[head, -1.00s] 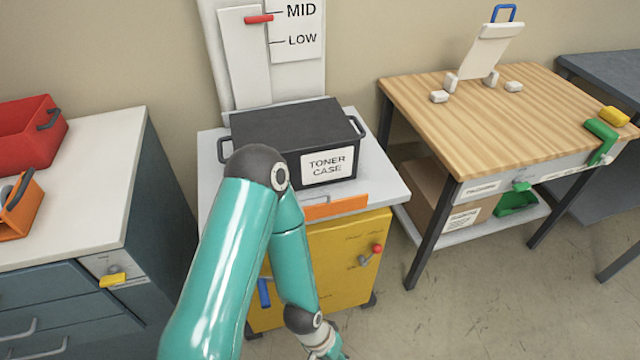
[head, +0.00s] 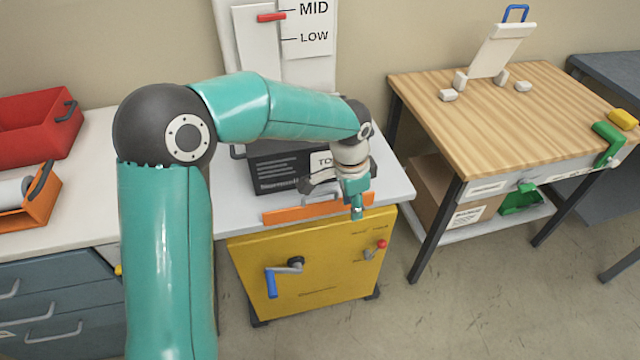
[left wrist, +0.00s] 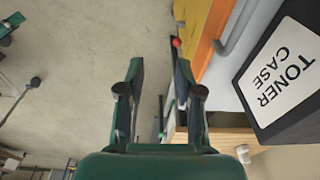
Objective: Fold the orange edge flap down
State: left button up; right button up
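The orange edge flap (head: 288,212) runs along the front edge of the grey top, above the yellow cabinet front, and stands up from that edge. It also shows in the left wrist view (left wrist: 208,34) as an orange strip beside a grey bar. My left gripper (head: 357,208) is at the flap's right part, fingers pointing down, and covers some of it. In the left wrist view its two fingers (left wrist: 159,70) are apart with nothing between them. Contact with the flap cannot be told. My right gripper is not in view.
The dark toner case (head: 278,172) stands behind the flap, partly hidden by my left arm. The yellow cabinet (head: 320,270) has a blue-handled crank (head: 272,283) and a red knob (head: 381,244). A wooden table (head: 490,110) stands right, with open floor between.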

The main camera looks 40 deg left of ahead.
pick_arm(q)
notch_tip(320, 180, up, 15)
jog(key=m+y, duration=0.1)
jog(key=y, duration=0.1)
send_over(318, 194)
jog(key=s+d, duration=0.2)
jog(key=d, duration=0.1)
jog(key=a+f, duration=0.1)
jog(key=f, duration=0.4)
jog(key=w+f, duration=0.1)
jog(key=f, duration=0.5)
jog(key=w+a+f+p, duration=0.1)
jog(key=f, duration=0.4)
jog(key=shift+a+f, duration=0.15)
jog(key=shift+a, duration=0.2)
jog(key=shift+c, duration=0.3)
grip_shut()
